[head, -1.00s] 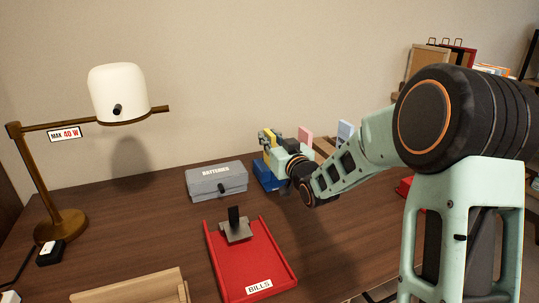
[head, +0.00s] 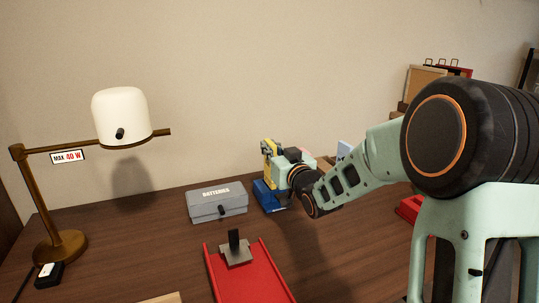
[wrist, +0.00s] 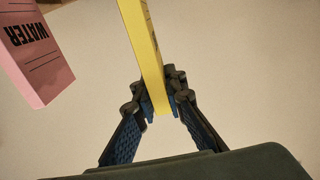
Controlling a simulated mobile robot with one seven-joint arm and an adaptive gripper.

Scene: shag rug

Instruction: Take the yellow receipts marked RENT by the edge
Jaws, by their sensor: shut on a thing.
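The yellow receipts (wrist: 143,45) stand edge-on in the wrist view, between the two fingertips of my gripper (wrist: 160,95). The fingers are shut on their edge. No RENT marking shows from this angle. In the head view the yellow receipts (head: 271,150) are a small patch beside my gripper (head: 268,150), above the blue holder (head: 268,197) at the back of the desk. My gripper and wrist partly hide them and the holder. Whether the receipts still touch the holder cannot be told.
Pink WATER receipts (wrist: 35,55) are close by on the left in the wrist view. A grey BATTERIES box (head: 217,201) stands left of the holder. A lamp (head: 121,118) stands at left.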

